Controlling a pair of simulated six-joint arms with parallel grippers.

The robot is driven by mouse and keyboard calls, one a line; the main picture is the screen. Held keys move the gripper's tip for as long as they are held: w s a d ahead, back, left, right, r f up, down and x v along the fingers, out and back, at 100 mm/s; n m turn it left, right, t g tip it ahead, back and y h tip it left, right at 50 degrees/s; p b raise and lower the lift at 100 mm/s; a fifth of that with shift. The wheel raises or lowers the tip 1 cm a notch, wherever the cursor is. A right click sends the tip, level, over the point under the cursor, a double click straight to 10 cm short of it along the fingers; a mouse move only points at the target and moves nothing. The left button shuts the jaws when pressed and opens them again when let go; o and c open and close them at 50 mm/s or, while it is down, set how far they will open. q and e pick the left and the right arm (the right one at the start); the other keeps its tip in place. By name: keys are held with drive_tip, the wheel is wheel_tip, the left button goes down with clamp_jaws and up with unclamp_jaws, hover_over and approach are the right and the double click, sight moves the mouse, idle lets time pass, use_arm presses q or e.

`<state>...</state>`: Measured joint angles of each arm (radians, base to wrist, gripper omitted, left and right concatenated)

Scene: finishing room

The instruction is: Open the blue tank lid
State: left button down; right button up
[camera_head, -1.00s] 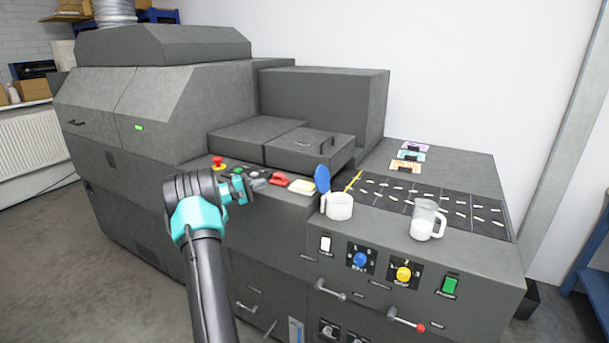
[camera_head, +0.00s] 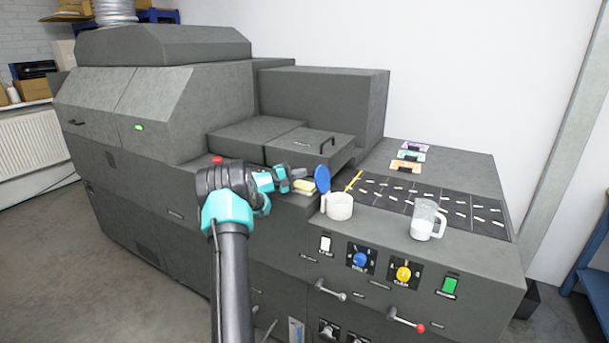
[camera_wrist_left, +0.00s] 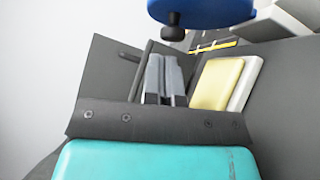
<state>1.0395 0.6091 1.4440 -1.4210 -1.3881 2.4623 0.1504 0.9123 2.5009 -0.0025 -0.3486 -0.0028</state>
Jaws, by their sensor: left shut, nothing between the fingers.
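The blue tank lid (camera_head: 322,179) is a round disc tilted up on edge at the left rim of a small white tank (camera_head: 339,207), whose opening is uncovered. In the left wrist view the blue lid (camera_wrist_left: 203,8) shows at the top edge with a dark knob beneath it. My left gripper (camera_head: 306,180) is just left of the lid, over the machine's deck. In the left wrist view its grey fingers (camera_wrist_left: 164,74) are together, with nothing between them. I cannot tell whether the fingertips touch the lid. My right gripper is out of view.
A yellow sponge (camera_wrist_left: 216,83) on a white pad lies right beside the fingers. A clear jug (camera_head: 425,220) stands right of the tank. A raised cover with a handle (camera_head: 328,142) is behind my gripper. Knobs and levers line the front panel.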

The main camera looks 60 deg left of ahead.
sight(319, 179)
use_arm(q)
drive_tip(key=shift+w+d+r, duration=0.15)
drive_tip(key=shift+w+d, duration=0.2)
drive_tip(key=shift+d, duration=0.35)
drive_tip(key=shift+w+d+r+m+g, duration=0.2)
drive_tip(key=shift+d+r+m+g, duration=0.3)
drive_tip(key=shift+r+m, duration=0.1)
drive_tip(key=shift+w+d+r+m+g, duration=0.2)
drive_tip(key=shift+d+m+g, duration=0.1)
drive_tip(key=shift+m, duration=0.1)
drive_tip(key=shift+a, duration=0.15)
